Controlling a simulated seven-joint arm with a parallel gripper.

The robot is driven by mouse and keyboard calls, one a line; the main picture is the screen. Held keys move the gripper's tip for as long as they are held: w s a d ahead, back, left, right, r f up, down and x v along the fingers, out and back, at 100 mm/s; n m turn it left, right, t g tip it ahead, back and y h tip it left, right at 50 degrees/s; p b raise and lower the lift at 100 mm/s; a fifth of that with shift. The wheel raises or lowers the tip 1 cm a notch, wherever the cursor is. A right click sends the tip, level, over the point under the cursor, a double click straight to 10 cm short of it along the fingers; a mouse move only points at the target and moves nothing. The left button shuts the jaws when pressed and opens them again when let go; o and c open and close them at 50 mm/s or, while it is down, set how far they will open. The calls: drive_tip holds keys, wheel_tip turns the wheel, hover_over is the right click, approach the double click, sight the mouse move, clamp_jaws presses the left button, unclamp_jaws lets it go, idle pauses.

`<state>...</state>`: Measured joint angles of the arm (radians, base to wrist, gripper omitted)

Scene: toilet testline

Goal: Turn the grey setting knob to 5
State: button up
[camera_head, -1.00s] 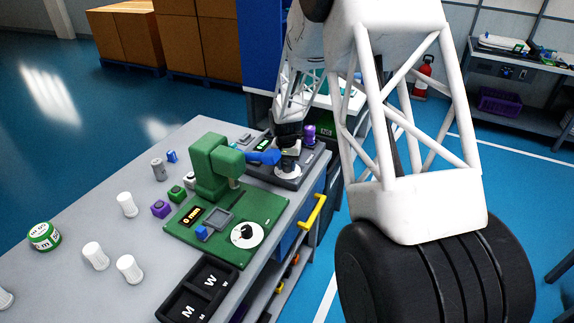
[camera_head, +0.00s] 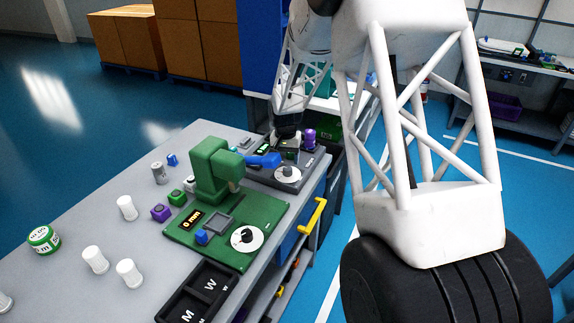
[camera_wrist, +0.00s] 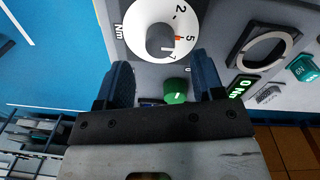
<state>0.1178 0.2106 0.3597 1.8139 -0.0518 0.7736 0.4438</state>
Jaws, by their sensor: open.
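The grey setting knob (camera_wrist: 160,40) sits at the middle of a white round dial (camera_wrist: 150,24) at the top of the wrist view. The dial shows 2, 5, 7 and Nm, with an orange-red mark beside the 5. A dark part of the knob lies toward the 7; I cannot tell its exact setting. In the head view the dial (camera_head: 287,175) is on the dark grey station's front part. My gripper (camera_wrist: 163,72) is open and empty, its two blue fingers apart from the knob. In the head view its tips are hidden around the station.
The green press (camera_head: 215,165) stands beside the station, with a second white dial (camera_head: 247,238). A purple part (camera_head: 308,137) stands at the station's back right.

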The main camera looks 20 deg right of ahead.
sight(286, 169)
drive_tip(key=shift+r, duration=1.55)
drive_tip(key=shift+r, duration=0.1)
drive_tip(key=shift+s+a+r, duration=0.15)
drive_tip(key=shift+s+r, duration=0.15)
drive_tip(key=shift+r, duration=0.25)
drive_tip(key=s+a+r+n+t, duration=0.2)
drive_tip(key=s+a+r, duration=0.2)
drive_tip(key=s+r, duration=1)
drive_tip(key=s+a+r+n+t, duration=0.2)
drive_tip(key=s+a+r, duration=0.1)
drive_tip(key=s+r, duration=1.15)
drive_tip(key=s+a+f+n+t, duration=0.1)
drive_tip(key=s+a+n+t, duration=0.1)
drive_tip(key=s, duration=1.6)
wheel_tip(286, 169, down, 10)
drive_tip(key=w+g, duration=0.1)
drive_tip(key=g, duration=0.2)
drive_tip(key=shift+w+r, duration=0.25)
drive_tip(key=shift+w, duration=0.05)
